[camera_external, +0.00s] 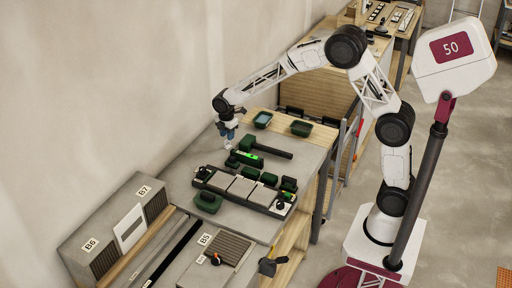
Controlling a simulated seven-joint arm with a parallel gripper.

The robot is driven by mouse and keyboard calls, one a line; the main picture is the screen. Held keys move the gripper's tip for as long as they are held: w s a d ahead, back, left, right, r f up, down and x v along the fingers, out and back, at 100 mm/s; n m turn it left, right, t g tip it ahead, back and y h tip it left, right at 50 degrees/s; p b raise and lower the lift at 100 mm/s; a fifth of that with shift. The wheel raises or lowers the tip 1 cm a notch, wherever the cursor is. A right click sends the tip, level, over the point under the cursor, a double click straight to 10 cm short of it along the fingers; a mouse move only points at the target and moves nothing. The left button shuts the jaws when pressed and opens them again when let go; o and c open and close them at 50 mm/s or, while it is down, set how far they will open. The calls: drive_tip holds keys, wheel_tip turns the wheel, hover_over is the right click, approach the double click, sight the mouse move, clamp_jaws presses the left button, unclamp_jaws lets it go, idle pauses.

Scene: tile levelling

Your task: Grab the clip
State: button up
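My gripper (228,138) points down above the far left part of the grey worktop, close to the wall. It is too small to tell whether its fingers are open or shut. A small pale piece shows right at its fingertips; I cannot tell whether it is a clip or part of the gripper. I cannot single out the clip for sure. A dark tray (232,205) with pale grey tiles (241,187) lies in front of the gripper, with small dark green and black parts along its edges.
A long dark tool with a bright green strip (246,154) lies near the gripper. Labelled boxes (132,226) stand at the front left.

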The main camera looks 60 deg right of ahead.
drive_tip(key=shift+f, duration=0.1)
drive_tip(key=shift+d+f, duration=0.1)
drive_tip(key=shift+f, duration=2.4)
drive_tip(key=shift+c, duration=0.3)
clamp_jaws()
